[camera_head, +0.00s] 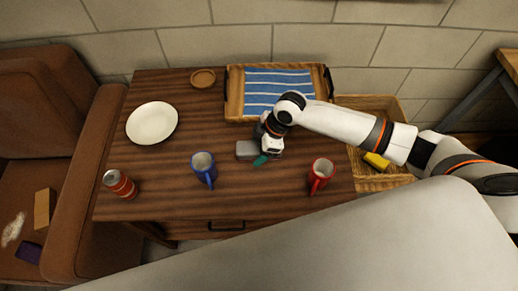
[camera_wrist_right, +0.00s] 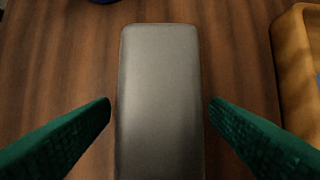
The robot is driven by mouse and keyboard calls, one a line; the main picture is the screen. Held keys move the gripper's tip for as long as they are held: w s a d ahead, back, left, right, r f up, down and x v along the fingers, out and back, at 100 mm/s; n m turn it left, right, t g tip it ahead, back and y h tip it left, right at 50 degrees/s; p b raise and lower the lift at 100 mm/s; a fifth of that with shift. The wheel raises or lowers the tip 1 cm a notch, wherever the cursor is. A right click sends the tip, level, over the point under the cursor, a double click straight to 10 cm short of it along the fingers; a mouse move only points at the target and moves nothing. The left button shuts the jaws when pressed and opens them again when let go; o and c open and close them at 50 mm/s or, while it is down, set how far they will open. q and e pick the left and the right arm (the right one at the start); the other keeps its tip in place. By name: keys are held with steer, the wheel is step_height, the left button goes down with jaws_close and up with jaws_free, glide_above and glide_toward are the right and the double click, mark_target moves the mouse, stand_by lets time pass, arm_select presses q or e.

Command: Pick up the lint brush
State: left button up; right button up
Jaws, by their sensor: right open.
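A grey, flat, rounded oblong thing, which looks like the lint brush (camera_head: 246,150), lies on the wooden table just in front of the tray. In the right wrist view the lint brush (camera_wrist_right: 160,75) runs up the middle of the picture, and its near end is cut off by the lower edge. My right gripper (camera_head: 261,153) is low over it, pointing down. In the wrist view my right gripper (camera_wrist_right: 160,104) is open, with one green finger on each side of the brush and a visible gap on both sides. My left gripper is out of view.
A wooden tray (camera_head: 235,98) with a striped blue cloth (camera_head: 278,88) stands behind. A blue mug (camera_head: 204,169) and red mug (camera_head: 320,175) flank the gripper in front. A can (camera_head: 119,184), white plate (camera_head: 152,123) and coaster (camera_head: 203,78) are left. A basket (camera_head: 386,104) is right.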

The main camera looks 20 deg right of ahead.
steer(key=shift+c, duration=0.3)
steer(key=c, duration=1)
